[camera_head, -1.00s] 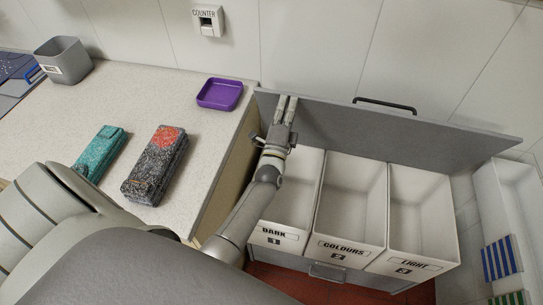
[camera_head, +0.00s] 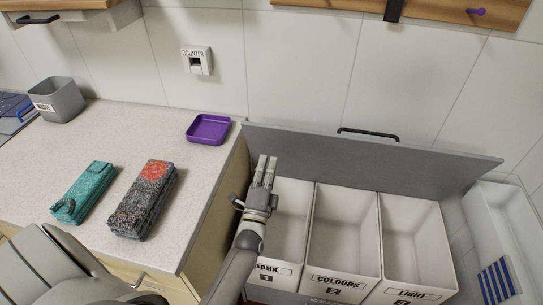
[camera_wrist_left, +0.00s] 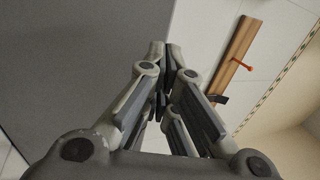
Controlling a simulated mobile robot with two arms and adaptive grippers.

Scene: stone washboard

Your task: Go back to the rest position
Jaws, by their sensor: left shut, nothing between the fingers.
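My left gripper (camera_head: 265,172) is shut and empty, pointing up over the left side of the open drawer, near the bin labelled DARK (camera_head: 290,215). In the left wrist view its fingertips (camera_wrist_left: 166,52) are close together with nothing held between them. My right gripper is not in view.
The COLOURS bin (camera_head: 340,240) and LIGHT bin (camera_head: 412,240) stand empty beside the DARK bin. On the counter (camera_head: 100,130) lie a folded teal cloth (camera_head: 85,190), a folded dark cloth with a red patch (camera_head: 143,205), a purple tray (camera_head: 209,130) and a grey waste bin (camera_head: 62,100).

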